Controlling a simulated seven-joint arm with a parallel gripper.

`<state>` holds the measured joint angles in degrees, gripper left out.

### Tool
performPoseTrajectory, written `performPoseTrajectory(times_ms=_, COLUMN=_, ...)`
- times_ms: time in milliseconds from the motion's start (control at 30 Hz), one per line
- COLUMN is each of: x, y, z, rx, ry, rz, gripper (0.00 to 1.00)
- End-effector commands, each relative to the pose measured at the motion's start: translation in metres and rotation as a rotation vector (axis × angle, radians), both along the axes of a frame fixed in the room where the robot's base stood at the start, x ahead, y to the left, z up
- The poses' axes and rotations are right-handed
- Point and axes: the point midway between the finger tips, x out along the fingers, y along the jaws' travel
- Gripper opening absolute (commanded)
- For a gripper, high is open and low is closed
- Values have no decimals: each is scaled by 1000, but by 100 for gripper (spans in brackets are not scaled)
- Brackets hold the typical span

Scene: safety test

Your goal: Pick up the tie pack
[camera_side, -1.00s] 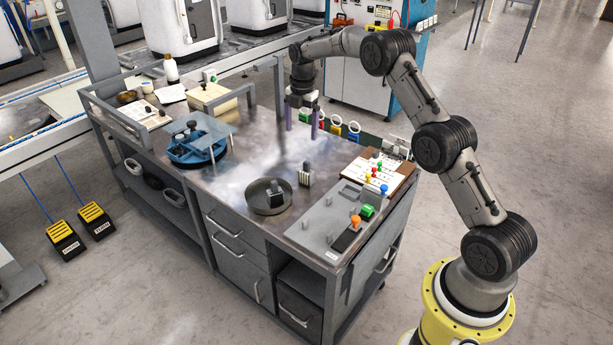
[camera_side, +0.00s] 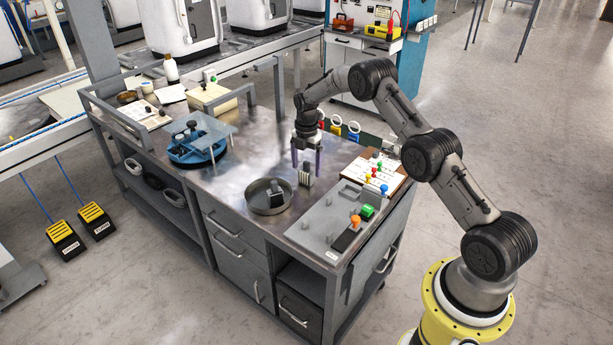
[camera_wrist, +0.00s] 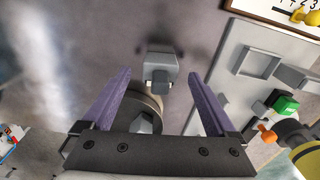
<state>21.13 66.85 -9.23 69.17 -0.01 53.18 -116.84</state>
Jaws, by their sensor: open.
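What looks like the tie pack is a small upright grey, striped bundle (camera_side: 305,175) on the metal bench top, right of a round dish (camera_side: 258,205). In the wrist view a grey block-like item with a pale top (camera_wrist: 158,68), apparently the same pack, lies between the fingertips in the picture. My gripper (camera_side: 306,164) points down above and slightly behind the pack, with its purple fingers apart. In the wrist view my gripper (camera_wrist: 160,78) is open, with nothing held. I cannot tell the exact height gap to the pack.
The dish holds a dark block (camera_side: 276,194). A grey panel (camera_side: 330,215) with an orange knob and green block is at the right. A blue round fixture (camera_side: 195,150) stands left. Bare bench lies between.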

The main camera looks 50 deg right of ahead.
Motion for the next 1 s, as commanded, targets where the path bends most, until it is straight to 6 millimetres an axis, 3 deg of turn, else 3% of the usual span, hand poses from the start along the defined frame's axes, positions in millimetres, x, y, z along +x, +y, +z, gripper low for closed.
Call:
performPoseTrajectory(times_ms=200, x=-1, y=0, z=-28, rx=1, ry=2, rz=0, gripper=92)
performPoseTrajectory(times_ms=500, x=0, y=0, z=-30, rx=0, ry=0, rz=0, gripper=91)
performPoseTrajectory(times_ms=1000, x=0, y=0, z=-30, rx=0, ry=0, rz=0, gripper=1)
